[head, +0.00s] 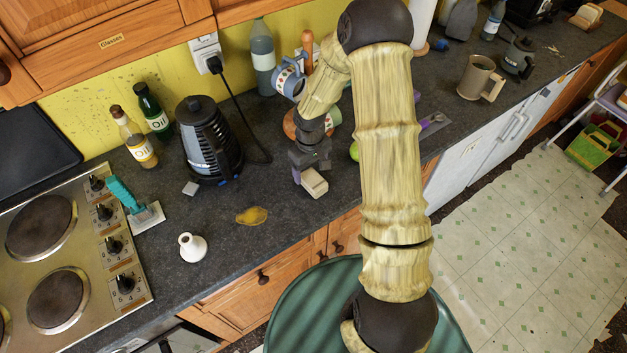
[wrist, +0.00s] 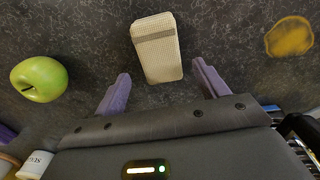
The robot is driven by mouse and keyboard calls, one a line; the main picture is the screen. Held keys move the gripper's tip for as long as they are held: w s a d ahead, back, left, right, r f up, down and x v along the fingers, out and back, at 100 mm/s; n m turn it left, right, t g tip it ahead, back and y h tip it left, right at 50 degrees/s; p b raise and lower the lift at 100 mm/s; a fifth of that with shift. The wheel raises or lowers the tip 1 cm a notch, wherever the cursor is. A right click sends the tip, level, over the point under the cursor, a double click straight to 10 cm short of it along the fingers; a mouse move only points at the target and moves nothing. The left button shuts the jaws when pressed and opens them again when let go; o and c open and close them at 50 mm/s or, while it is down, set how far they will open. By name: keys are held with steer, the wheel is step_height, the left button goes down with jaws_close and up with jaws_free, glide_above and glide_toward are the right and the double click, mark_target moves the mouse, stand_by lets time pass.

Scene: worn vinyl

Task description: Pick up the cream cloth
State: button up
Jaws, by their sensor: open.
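The cream cloth (wrist: 156,62) is a folded oblong with a grey band across it, lying on the dark speckled counter. In the wrist view it sits upper centre, its near end between my fingertips. It also shows in the head view (head: 316,185) at the counter's front part, just beside my gripper. My gripper (wrist: 161,70) is open and empty, with purple fingers on either side of the cloth's near end and gaps on both sides. I cannot tell how high the fingertips are above the counter.
A green apple (wrist: 38,80) lies left of my gripper in the wrist view. A yellow stain (head: 252,215) and a white bottle-like piece (head: 192,247) are on the counter to the left. A black kettle (head: 208,138) stands behind. Counter around the cloth is mostly clear.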

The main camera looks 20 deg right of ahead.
mark_target(310, 174)
steer(key=shift+a+f+p, duration=0.1)
steer(key=shift+f+p, duration=0.3)
steer(key=shift+f, duration=1.35)
steer(key=c, duration=1)
